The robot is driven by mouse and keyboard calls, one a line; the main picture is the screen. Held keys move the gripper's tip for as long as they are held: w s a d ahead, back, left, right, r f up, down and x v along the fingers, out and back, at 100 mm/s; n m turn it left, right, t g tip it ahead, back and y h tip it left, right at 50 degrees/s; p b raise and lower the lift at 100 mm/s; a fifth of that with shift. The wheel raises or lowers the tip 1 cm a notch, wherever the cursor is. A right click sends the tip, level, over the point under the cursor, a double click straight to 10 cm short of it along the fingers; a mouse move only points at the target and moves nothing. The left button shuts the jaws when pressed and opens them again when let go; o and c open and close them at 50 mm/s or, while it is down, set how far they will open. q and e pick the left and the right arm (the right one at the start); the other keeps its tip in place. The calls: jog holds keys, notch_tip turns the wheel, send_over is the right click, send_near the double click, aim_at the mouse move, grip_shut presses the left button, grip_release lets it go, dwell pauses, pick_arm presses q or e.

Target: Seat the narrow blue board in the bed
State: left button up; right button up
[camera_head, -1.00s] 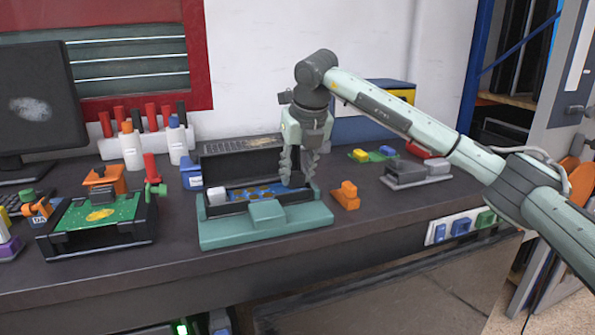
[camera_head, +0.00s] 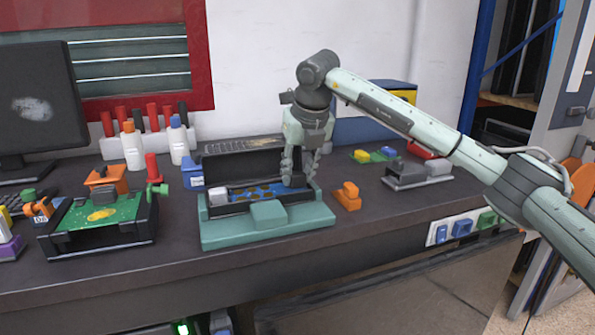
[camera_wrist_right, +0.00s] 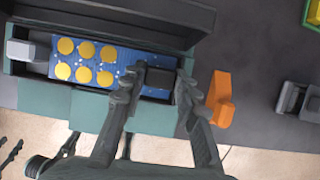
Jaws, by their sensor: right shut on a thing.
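The narrow blue board (camera_head: 262,191) with yellow discs lies along the bed of the teal fixture (camera_head: 240,237). In the right wrist view the blue board (camera_wrist_right: 112,60) runs from a light grey block (camera_wrist_right: 27,50) at its left end to my right gripper (camera_wrist_right: 159,80). My right gripper (camera_head: 299,180) points down at the board's right end, its fingers on either side of a dark block (camera_wrist_right: 160,77) there, shut on it. The fingers hide part of this end, and I cannot tell whether the board is fully down. My left gripper is not in view.
The fixture's dark raised lid (camera_head: 236,165) stands behind the bed. An orange part (camera_head: 347,196) sits close to its right. A black frame with a green board (camera_head: 105,213) stands to the left, and a grey fixture (camera_head: 417,174) to the right.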

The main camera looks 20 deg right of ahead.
jog(key=shift+d+f, duration=0.25)
jog(key=shift+f, duration=0.2)
jog(key=o, duration=1.2)
jog(key=shift+d+f, duration=0.1)
jog(key=shift+f, duration=0.05)
jog(key=shift+r, duration=0.35)
jog(key=v, duration=1.1)
jog(key=shift+s+r, duration=0.1)
jog(key=shift+r, duration=0.2)
